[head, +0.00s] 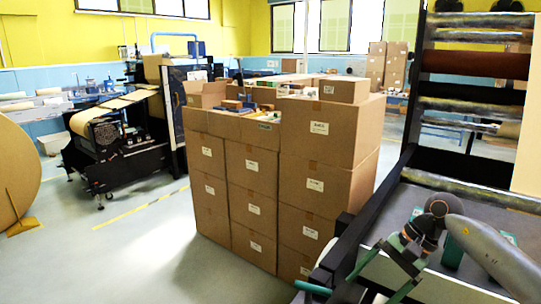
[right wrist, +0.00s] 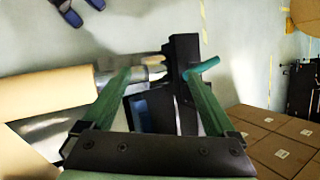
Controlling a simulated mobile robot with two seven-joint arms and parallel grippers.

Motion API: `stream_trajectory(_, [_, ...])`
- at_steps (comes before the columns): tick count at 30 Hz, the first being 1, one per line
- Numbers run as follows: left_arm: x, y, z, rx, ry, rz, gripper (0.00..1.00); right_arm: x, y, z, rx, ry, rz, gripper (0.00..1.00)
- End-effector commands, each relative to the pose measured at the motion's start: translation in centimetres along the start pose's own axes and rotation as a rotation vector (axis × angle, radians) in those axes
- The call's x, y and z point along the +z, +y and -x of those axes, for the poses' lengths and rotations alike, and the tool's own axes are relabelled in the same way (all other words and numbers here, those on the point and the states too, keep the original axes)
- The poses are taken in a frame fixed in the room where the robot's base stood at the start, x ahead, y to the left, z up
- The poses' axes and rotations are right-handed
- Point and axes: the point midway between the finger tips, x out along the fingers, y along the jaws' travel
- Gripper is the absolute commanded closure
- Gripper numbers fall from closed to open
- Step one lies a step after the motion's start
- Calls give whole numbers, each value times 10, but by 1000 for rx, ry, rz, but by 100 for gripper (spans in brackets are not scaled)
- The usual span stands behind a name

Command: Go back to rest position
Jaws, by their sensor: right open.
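My right gripper (head: 370,286) is at the lower right of the head view, beside the dark roller machine (head: 390,205). In the right wrist view its two green fingers (right wrist: 155,78) stand wide apart, with nothing between the tips. Beyond them are the machine's black frame (right wrist: 186,90) and a teal handle (right wrist: 204,66), which also shows in the head view (head: 312,287). A kraft roll (right wrist: 45,98) on a metal shaft lies left of the fingers. My left gripper is in neither view.
Tall stacks of cartons (head: 255,185) stand left of the machine. A second machine with a kraft web (head: 105,120) is farther back left, and a big roll (head: 15,165) is at the left edge. The floor (head: 130,255) at front left is clear. Blue shoes (right wrist: 73,18) show in the wrist view.

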Motion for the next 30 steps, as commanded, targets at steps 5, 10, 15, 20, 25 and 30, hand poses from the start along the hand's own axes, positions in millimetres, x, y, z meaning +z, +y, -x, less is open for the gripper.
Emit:
stream_trajectory(5, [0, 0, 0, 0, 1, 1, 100, 79, -33, -80, -208, -395, -313, 8])
stream_trajectory(10, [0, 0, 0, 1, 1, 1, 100, 134, -58, -107, -340, -807, -757, 8])
stream_trajectory(15, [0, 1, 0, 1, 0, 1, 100, 146, -69, -114, -389, -1226, -1301, 8])
stream_trajectory(20, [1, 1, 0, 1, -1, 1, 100, 120, -53, -126, -369, -1609, -1873, 8])
stream_trajectory(25, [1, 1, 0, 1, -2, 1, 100, 75, 3, -161, 280, 1892, 2379, 8])
stream_trajectory(30, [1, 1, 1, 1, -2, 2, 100, 49, 98, -217, 118, 1394, 1852, 8])
